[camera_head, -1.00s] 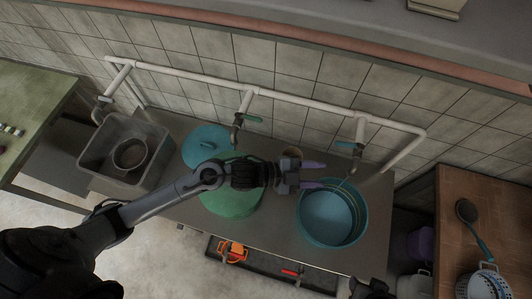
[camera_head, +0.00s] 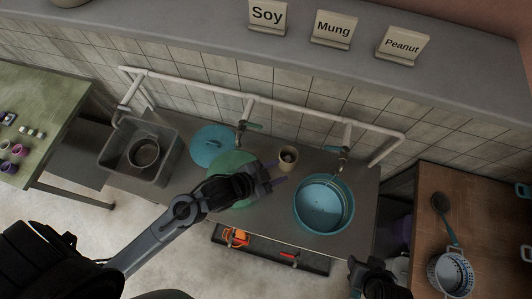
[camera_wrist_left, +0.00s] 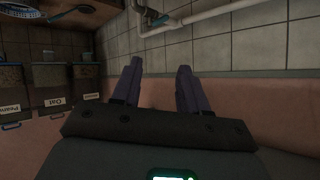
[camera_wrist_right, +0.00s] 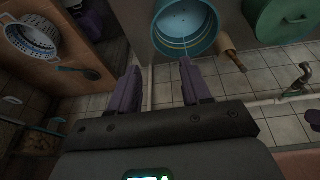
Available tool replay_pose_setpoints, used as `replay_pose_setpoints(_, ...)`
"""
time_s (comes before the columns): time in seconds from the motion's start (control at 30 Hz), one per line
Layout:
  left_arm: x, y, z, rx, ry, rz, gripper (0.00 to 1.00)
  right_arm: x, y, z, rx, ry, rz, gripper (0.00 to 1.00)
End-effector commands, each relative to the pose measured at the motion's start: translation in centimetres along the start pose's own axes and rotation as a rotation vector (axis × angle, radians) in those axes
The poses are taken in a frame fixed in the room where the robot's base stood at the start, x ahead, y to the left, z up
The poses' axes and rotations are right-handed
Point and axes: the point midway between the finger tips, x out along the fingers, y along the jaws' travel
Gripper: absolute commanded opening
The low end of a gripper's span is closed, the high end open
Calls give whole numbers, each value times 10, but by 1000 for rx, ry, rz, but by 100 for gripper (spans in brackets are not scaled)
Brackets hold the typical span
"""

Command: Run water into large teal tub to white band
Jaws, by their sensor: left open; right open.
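The large teal tub (camera_head: 323,228) stands upright on the metal counter under the right-hand tap (camera_head: 340,150), which has a teal lever. Its inside looks pale blue, with a lighter ring line on the wall; the exact water level is hard to tell. In the right wrist view the tub (camera_wrist_right: 204,50) shows a thin pale streak like running water. My left gripper (camera_head: 277,175) is open and empty, left of the tub, over the green lid. It also shows in the left wrist view (camera_wrist_left: 157,82). My right gripper (camera_wrist_right: 160,85) is open and empty, apart from the tub.
A small beige cup (camera_head: 288,158) stands between the green lid (camera_head: 232,163) and the tub. A teal lid (camera_head: 212,145) and a grey sink (camera_head: 112,155) with a pot lie left. A white pipe (camera_head: 290,102) runs behind. A wooden table (camera_head: 470,210) stands right.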

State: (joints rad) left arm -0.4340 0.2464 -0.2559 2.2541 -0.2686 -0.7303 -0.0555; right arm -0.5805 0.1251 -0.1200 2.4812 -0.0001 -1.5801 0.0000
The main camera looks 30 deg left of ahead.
Motion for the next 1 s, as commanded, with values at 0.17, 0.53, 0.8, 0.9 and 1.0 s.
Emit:
replay_pose_setpoints(0.17, -15, -6, 1, -48, -59, -21, 43, -12, 0, -4, 2, 0, -2, 48)
replay_pose_setpoints(0.53, -20, -8, 5, -71, -87, -33, 43, -14, -1, -5, 8, 0, -6, 48)
replay_pose_setpoints(0.8, -20, -8, 5, -70, -86, -32, 43, -14, 0, -6, 6, 1, -3, 43)
replay_pose_setpoints(0.9, -20, -8, 6, -71, -89, -32, 43, -14, 0, -8, 24, 14, -2, 43)
replay_pose_setpoints(1.0, -21, -8, 9, -74, -105, -31, 43, -15, 0, -21, 50, 83, -4, 43)
